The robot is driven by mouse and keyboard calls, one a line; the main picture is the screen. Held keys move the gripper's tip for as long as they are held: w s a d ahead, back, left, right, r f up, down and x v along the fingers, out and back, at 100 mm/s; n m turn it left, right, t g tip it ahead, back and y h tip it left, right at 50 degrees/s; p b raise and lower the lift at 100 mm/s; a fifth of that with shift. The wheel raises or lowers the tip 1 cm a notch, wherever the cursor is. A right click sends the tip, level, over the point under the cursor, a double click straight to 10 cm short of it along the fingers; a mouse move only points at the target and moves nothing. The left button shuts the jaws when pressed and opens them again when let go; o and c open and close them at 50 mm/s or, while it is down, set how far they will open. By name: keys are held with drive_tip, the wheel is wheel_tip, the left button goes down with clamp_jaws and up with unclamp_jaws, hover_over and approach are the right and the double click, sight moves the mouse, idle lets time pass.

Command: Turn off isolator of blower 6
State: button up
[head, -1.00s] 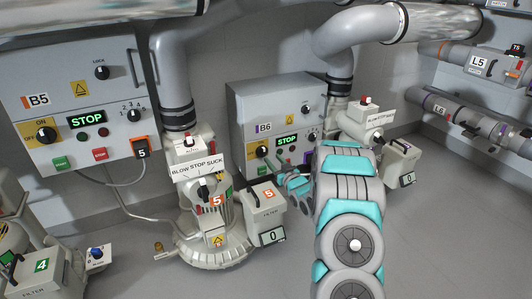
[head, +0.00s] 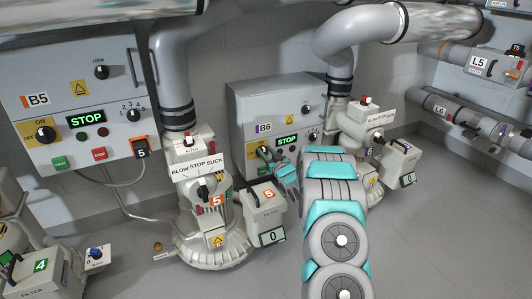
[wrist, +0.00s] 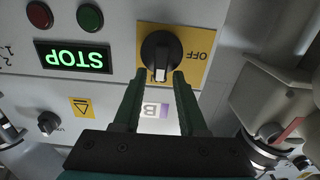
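The B6 control box (head: 290,100) stands on the back wall in the head view. Its isolator is a black rotary knob (wrist: 160,55) on a yellow plate (wrist: 203,42). The wrist view shows the box upside down, with the OFF label to the right of the knob. The knob's white mark points down in that view, not at OFF. My gripper (wrist: 161,75) is open, its two fingertips on either side of the knob's lower end. I cannot tell whether they touch it. In the head view my gripper (head: 270,158) is at the box's lower left, partly covering the isolator.
The B6 display (wrist: 75,57) reads STOP, with red and green lamps beside it. Blower 6 (head: 365,135) stands right of the box. Blower 5 (head: 205,215) and its filter box (head: 265,212) stand to the left, near my arm.

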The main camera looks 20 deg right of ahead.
clamp_jaws()
idle(0.3)
drive_tip(key=n+b, duration=0.2)
drive_tip(key=n, duration=0.1)
drive_tip(key=shift+a, duration=0.3)
drive_tip(key=shift+o, duration=1)
unclamp_jaws()
drive_tip(key=shift+s, duration=0.1)
drive_tip(key=s, duration=0.7)
drive_tip(key=shift+s+p, duration=0.35)
drive_tip(key=shift+p, duration=0.05)
